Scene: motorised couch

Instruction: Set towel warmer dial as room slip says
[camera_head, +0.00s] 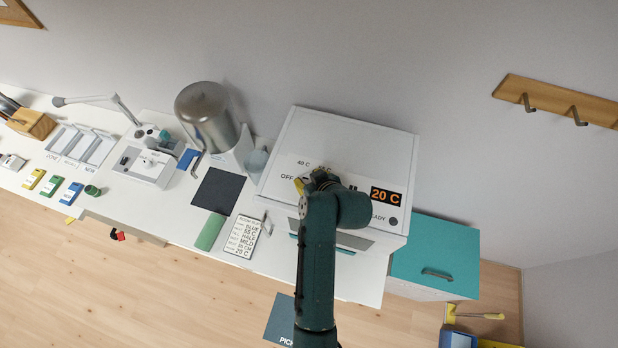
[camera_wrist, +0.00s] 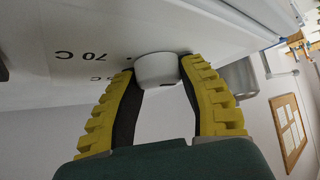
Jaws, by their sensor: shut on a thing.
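The towel warmer (camera_head: 345,135) is a white box at the right end of the white counter. Its front shows an orange display (camera_head: 386,196) reading 20 C, with OFF and 40 C marks at left. My gripper (camera_head: 312,182) is at the warmer's front and largely hides the dial in the head view. In the wrist view the white dial (camera_wrist: 156,70) sits between the yellow fingers of my gripper (camera_wrist: 158,85), which are shut on it. A 70 C mark is beside it. The room slip (camera_head: 242,236) lies on the counter, left of the warmer; its small lines are only partly legible.
A steel dispenser (camera_head: 207,115) and a dark mat (camera_head: 218,191) are left of the warmer. A green strip (camera_head: 210,232) lies beside the slip. A teal cabinet (camera_head: 436,252) stands to the right. Wall hooks (camera_head: 550,100) are at upper right.

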